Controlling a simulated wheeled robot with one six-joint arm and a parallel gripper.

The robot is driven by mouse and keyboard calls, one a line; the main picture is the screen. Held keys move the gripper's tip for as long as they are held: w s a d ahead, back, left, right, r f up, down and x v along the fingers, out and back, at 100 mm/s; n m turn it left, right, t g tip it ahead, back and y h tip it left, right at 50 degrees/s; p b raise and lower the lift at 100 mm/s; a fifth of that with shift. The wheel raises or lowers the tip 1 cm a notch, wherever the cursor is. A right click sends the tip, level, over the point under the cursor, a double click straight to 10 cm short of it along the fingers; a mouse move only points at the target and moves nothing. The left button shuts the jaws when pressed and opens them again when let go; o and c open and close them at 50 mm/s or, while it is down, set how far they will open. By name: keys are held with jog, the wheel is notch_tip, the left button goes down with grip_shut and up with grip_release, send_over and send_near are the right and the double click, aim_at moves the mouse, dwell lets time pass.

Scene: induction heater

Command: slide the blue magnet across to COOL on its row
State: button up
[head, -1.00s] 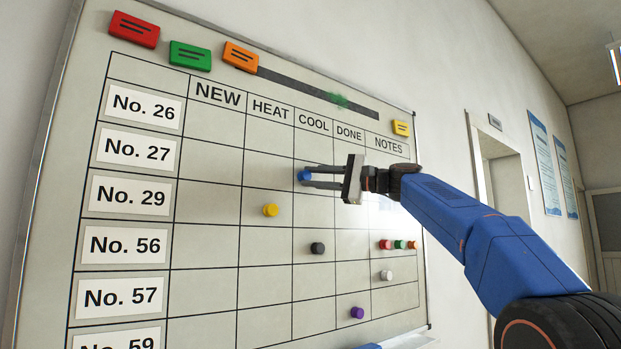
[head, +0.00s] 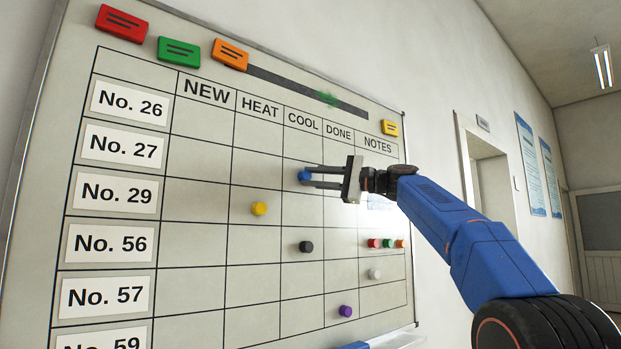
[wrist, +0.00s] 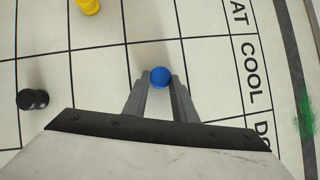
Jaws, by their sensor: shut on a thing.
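The blue magnet (head: 304,176) is on the whiteboard (head: 198,160), in the No. 27 row, within the COOL column between its two side lines. My gripper (head: 309,177) reaches in from the right with its two fingers either side of the magnet and is shut on it. In the wrist view the blue magnet (wrist: 160,77) sits between the fingertips (wrist: 160,84), level with the word COOL (wrist: 254,75). The magnet's contact with the board is not clearly visible.
A yellow magnet (head: 259,208) is in HEAT one row below, and a black magnet (head: 306,247) is in COOL lower down. Small magnets (head: 387,243) sit under NOTES. A purple magnet (head: 345,311) is in DONE. The No. 27 row is otherwise clear.

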jog(key=shift+w+d, duration=0.25)
jog(key=shift+d, duration=0.05)
jog(key=shift+f, duration=0.1)
dwell(0.3)
jog(key=o, duration=1.1)
jog(key=v, duration=1.7)
jog(key=shift+s+d, duration=0.15)
